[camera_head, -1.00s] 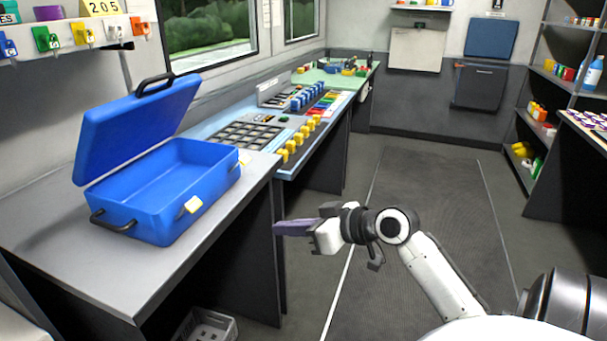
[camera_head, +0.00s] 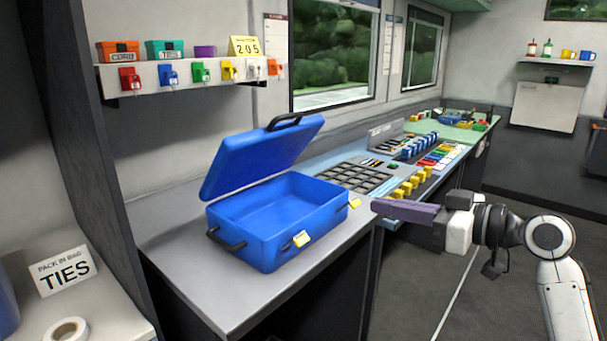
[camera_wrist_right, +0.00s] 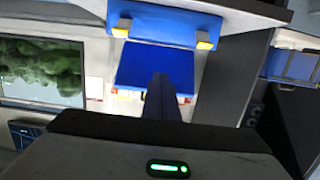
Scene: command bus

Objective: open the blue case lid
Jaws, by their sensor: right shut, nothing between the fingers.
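The blue case (camera_head: 275,225) stands on the grey counter with its lid (camera_head: 262,155) raised and tilted back. Its inside shows and looks empty. My left gripper is not in view.
The grey counter (camera_head: 210,290) has free room in front of the case. A control desk with yellow levers (camera_head: 408,184) adjoins it on the right. A key shelf (camera_head: 185,74) hangs behind. A TIES sign (camera_head: 63,270) and tape roll (camera_head: 67,330) sit at lower left.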

